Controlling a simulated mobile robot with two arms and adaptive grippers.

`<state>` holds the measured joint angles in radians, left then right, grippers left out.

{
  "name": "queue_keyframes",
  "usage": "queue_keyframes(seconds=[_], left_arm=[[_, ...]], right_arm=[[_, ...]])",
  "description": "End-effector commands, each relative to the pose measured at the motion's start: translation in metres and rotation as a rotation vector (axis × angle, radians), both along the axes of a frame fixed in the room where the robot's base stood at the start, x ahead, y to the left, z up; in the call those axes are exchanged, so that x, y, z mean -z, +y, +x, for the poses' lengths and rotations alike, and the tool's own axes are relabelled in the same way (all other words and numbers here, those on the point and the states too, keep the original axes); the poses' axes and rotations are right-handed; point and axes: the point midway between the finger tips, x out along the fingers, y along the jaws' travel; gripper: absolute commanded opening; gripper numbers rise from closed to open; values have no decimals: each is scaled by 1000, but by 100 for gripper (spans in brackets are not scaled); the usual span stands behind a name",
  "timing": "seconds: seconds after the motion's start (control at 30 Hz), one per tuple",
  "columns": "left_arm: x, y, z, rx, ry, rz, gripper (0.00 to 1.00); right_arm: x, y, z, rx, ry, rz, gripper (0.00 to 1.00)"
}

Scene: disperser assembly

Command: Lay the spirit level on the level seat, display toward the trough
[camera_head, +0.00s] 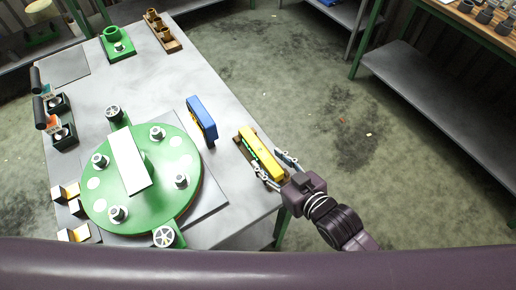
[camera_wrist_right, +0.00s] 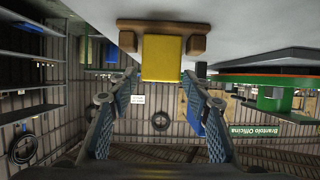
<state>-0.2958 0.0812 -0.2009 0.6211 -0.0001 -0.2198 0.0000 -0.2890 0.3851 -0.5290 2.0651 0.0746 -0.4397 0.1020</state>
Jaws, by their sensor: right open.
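A yellow bar-shaped spirit level (camera_head: 262,156) lies in a brown wooden cradle (camera_head: 238,141) near the table's right edge in the head view. A green strip shows along its left side. In the right wrist view the level's yellow end (camera_wrist_right: 162,58) faces me, with the brown cradle (camera_wrist_right: 130,42) around it. My right gripper (camera_head: 275,167) is open at the level's near end, one finger on each side; I cannot tell whether they touch it. In the wrist view the gripper (camera_wrist_right: 162,103) is open with nothing clamped. My left gripper is not in view. I cannot identify the level seat for certain.
A round green disc (camera_head: 175,195) with a white bar (camera_head: 126,163), knobs and handwheels fills the near table. A blue device (camera_head: 200,118) stands between disc and level. Black-and-orange tools, small blocks and a green stand (camera_head: 117,43) line the left and back. The table's (camera_head: 180,78) far middle is clear.

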Motion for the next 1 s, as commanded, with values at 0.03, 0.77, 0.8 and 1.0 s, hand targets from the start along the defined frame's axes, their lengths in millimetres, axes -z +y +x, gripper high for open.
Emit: queue_keyframes(seconds=[0.03,0.77,0.8,1.0], left_arm=[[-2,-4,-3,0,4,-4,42],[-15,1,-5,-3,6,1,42],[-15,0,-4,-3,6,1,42],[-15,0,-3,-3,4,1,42]], right_arm=[[0,3,5,0,-1,1,45],[16,29,44,0,-1,-1,40],[16,29,44,1,-1,-1,36],[16,29,44,1,-1,-1,14]])
